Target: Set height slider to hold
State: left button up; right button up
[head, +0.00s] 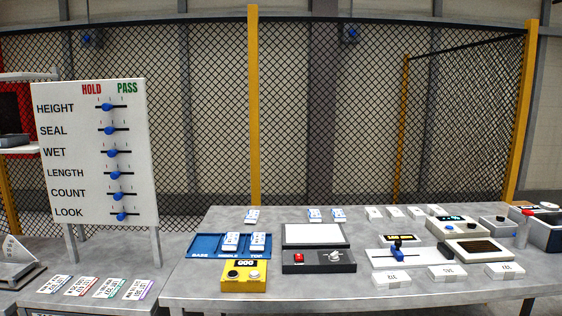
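A white board (145,150) stands on legs at the left in the head view. It has red HOLD (91,89) and green PASS (127,87) headings over several labelled rows. The HEIGHT slider (106,107) is the top row's blue knob on a short dark horizontal track. Its knob sits between the two headings, a little left of the track's middle, and not clearly at either end. The SEAL slider (109,130) and the WET, LENGTH, COUNT and LOOK sliders below also have knobs near mid-track. Neither of my grippers shows in this view.
Printed cards (96,287) lie on the bench in front of the board. A grey table (335,293) to the right carries a blue tray (205,241), a yellow button box (244,280), a dark switch box (319,262) and several devices. A mesh fence stands behind.

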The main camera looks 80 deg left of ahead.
aim_at(105, 107)
jog(key=u, duration=3.8)
